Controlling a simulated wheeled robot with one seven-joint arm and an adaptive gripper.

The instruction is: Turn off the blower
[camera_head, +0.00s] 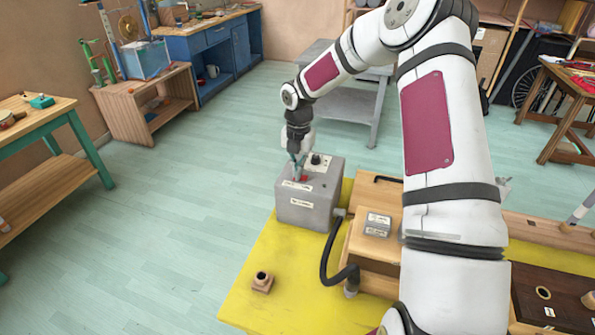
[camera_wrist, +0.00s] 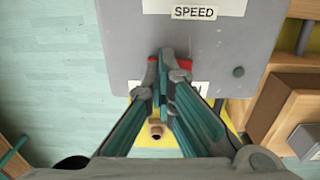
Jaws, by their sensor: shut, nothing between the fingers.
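The blower is a grey box (camera_head: 306,208) on the yellow table, with white labels and a black knob (camera_head: 316,159) on top. In the wrist view its grey top (camera_wrist: 215,55) bears a label reading SPEED. A red switch (camera_head: 303,179) is on the top near the front; in the wrist view its red ends (camera_wrist: 184,64) show on both sides of my fingertips. My gripper (camera_head: 296,177) is shut and empty, pointing down at the switch (camera_wrist: 166,58). The fingers hide the middle of the switch and part of a label. I cannot tell whether they press it or which way it is set.
A black hose (camera_head: 328,262) runs from the blower to a wooden box (camera_head: 378,258) at its right. A small wooden piece (camera_head: 262,282) stands on the yellow tabletop (camera_head: 290,265). Green-floored room is free to the left. A grey bench (camera_head: 345,105) stands behind.

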